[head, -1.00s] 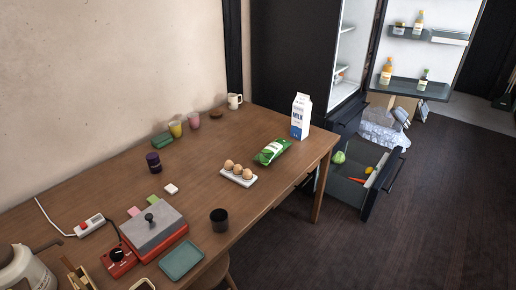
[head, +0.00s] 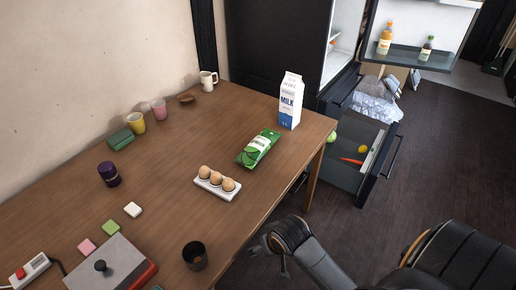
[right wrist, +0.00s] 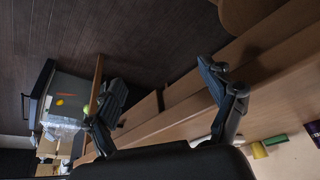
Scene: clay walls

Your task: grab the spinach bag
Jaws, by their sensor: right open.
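The spinach bag (head: 259,148), green with a pale label, lies on the wooden table (head: 160,190) near its right edge, between the milk carton (head: 290,102) and the egg tray (head: 217,191). My right gripper (head: 268,263) is beside the table's front edge, below and apart from the bag in the head view. In the right wrist view its two fingers are spread with nothing between them (right wrist: 162,80). I cannot make out the bag in that view. My left gripper is not in view.
A dark cup (head: 195,256) stands near the table's front edge, close to my right gripper. Beyond the table, the fridge drawer (head: 352,165) is pulled out with vegetables inside. The fridge door shelf (head: 408,56) holds bottles.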

